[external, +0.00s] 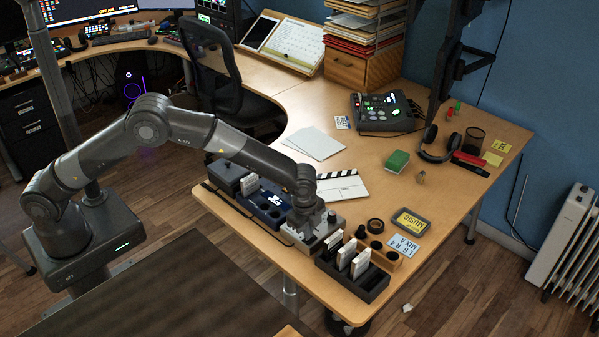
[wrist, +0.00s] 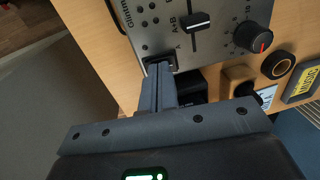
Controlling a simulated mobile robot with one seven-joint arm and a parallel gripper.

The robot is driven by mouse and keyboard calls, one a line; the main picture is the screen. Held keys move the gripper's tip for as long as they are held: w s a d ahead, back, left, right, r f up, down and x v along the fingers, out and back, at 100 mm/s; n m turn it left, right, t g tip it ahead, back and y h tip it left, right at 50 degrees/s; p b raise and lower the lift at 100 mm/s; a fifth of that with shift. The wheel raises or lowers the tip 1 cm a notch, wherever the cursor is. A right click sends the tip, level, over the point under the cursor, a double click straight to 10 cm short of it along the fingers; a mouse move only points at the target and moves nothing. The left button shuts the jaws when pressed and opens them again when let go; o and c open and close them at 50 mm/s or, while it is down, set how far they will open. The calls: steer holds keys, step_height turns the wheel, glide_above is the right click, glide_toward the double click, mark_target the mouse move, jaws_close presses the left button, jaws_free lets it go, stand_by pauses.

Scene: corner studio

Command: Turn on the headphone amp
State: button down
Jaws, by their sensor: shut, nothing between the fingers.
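A grey box with a black knob and slider, apparently the headphone amp (external: 327,222), sits near the front edge of the desk. In the wrist view its panel (wrist: 217,42) shows part of a printed name, a slider, a round knob with a red mark, and a small black switch or socket (wrist: 161,59) at its near edge. My gripper (wrist: 158,70) is shut and empty, its fingertips at that black part. Whether they touch it I cannot tell. In the external view my gripper (external: 304,220) is over the amp's left side and hides part of it.
A dark blue unit (external: 262,205) stands left of the amp. A black slotted rack (external: 352,274) with white items stands to its front right. A clapperboard (external: 342,186) lies behind. Black rings, a small wooden holder and labelled cards lie to the right. The desk's front edge is close.

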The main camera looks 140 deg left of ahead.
step_height(320, 180, up, 14)
steer(key=d, duration=0.1)
steer(key=shift+d, duration=0.35)
stand_by(0.4)
steer(key=shift+w+a, duration=0.1)
steer(key=shift+a, duration=0.65)
steer(key=f, duration=0.4)
steer(key=a+f, duration=0.1)
steer(key=f, duration=0.9)
steer(key=shift+a, duration=0.35)
